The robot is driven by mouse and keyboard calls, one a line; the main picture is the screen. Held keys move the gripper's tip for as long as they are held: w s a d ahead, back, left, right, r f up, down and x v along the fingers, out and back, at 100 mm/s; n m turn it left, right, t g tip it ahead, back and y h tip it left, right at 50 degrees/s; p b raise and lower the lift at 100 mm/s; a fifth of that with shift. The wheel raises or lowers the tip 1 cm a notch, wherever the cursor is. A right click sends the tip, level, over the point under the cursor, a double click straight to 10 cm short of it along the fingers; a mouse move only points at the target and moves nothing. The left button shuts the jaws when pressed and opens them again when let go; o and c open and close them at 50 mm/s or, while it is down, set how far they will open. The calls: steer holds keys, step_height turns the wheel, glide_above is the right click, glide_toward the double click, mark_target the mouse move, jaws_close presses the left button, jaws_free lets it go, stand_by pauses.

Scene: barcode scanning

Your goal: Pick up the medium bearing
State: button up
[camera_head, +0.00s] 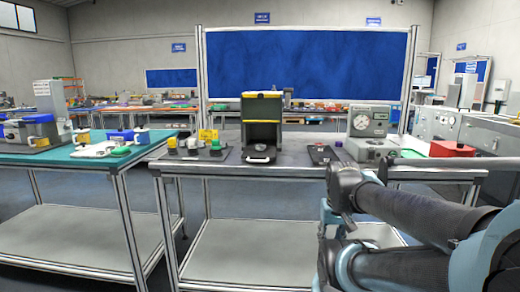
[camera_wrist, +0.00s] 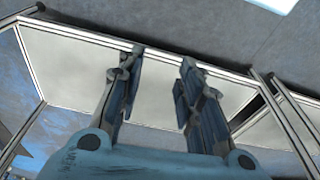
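I cannot pick out the medium bearing for sure in either view. In the head view, a dark mat (camera_head: 228,156) on the grey workbench (camera_head: 292,160) bears small parts, among them a grey one (camera_head: 193,143) and a green one (camera_head: 215,145). They are too small to name. My gripper (camera_wrist: 158,85) shows in the wrist view with its two fingers apart and nothing between them. Behind the fingers is a pale shelf panel with a metal frame, and floor. My arm fills the lower right of the head view, in front of the bench.
A black and yellow stand (camera_head: 262,118) is mid-bench. A dial gauge device (camera_head: 370,130), a dark flat tray (camera_head: 322,154) and a red case (camera_head: 452,149) stand right of it. A green-topped table (camera_head: 60,158) is at left. A lower shelf (camera_head: 260,250) lies under the bench.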

steer(key=o, duration=0.5)
steer(key=shift+s+r, duration=0.2)
steer(key=shift+r, duration=0.05)
steer(key=shift+o, duration=1.4)
steer(key=w+a+r+n, duration=0.2)
steer(key=w+r, duration=0.4)
steer(key=r, duration=0.3)
steer(key=shift+w+r+y, duration=0.15)
steer(key=shift+w+y, duration=0.05)
steer(key=shift+y, duration=0.2)
steer(key=w+a+r+n+y, duration=0.2)
steer(key=w+a+r+n, duration=0.45)
steer(key=w+r, duration=0.8)
steer(key=w+a+r+n+y, duration=0.1)
steer(key=w+a+r+n, duration=0.2)
steer(key=w+a+r, duration=0.95)
steer(key=w+f, duration=0.2)
steer(key=f, duration=0.3)
steer(key=w+a+f, duration=0.1)
steer(key=w+f, duration=0.1)
steer(key=f, duration=0.3)
steer(key=w+a+f, duration=0.1)
steer(key=w+f, duration=0.2)
steer(key=f, duration=0.2)
steer(key=shift+a+f, duration=0.1)
steer(key=shift+a, duration=0.05)
